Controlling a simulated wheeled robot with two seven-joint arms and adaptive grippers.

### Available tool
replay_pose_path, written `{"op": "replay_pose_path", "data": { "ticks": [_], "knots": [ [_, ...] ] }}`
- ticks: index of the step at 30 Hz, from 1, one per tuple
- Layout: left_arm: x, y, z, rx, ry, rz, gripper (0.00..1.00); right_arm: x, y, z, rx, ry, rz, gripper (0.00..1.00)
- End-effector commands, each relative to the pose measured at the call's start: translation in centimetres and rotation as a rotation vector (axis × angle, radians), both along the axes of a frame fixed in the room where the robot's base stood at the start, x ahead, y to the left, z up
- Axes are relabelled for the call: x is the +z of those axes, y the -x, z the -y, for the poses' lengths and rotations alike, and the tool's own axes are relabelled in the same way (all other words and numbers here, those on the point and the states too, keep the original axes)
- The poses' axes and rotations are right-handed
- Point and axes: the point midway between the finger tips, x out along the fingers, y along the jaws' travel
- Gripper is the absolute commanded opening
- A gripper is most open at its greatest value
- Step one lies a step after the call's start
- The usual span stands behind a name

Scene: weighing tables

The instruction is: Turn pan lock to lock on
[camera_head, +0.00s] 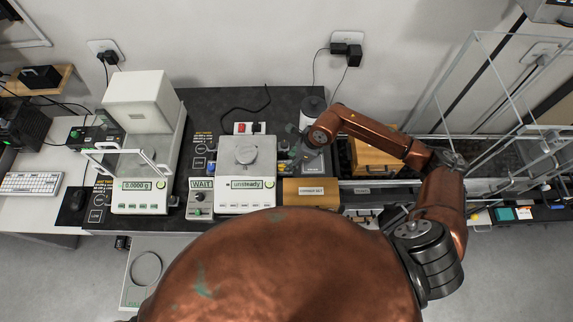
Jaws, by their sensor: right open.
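A white balance (230,195) stands at the middle of the dark table, with a display reading "unsteady". A round grey piece lies on its top plate. A small control box (200,205) with a "WAIT" sign stands at its left. I cannot tell for certain which part is the pan lock. My right gripper (293,152) is open at the balance's right rear side, beside a small dark device there. Its fingertips are small and partly merge with the things behind, so contact cannot be told. My left gripper is not in view.
A tall white balance (140,100) reading 0.0000 g stands at the left. A wooden block (311,192) with a label lies right of the middle balance. A wooden box (375,157) stands beyond my right forearm. A clear frame stands at the far right.

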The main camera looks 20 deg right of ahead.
Motion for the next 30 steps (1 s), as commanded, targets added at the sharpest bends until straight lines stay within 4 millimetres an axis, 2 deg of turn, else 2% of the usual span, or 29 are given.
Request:
{"op": "replay_pose_path", "data": {
  "ticks": [6,12,22,30],
  "knots": [
    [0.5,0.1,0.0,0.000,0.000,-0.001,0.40,-3.3,-0.5,-1.3,-0.001,-0.002,-0.004,0.41],
    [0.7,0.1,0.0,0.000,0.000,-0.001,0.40,-5.2,-1.0,-1.9,-0.001,-0.003,-0.003,0.41],
    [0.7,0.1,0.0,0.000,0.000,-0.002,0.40,-5.6,-1.0,-2.0,0.000,-0.002,-0.001,0.41],
    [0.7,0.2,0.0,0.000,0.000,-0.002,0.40,-5.6,-1.0,-2.0,0.000,-0.002,-0.001,0.24]
  ]
}}
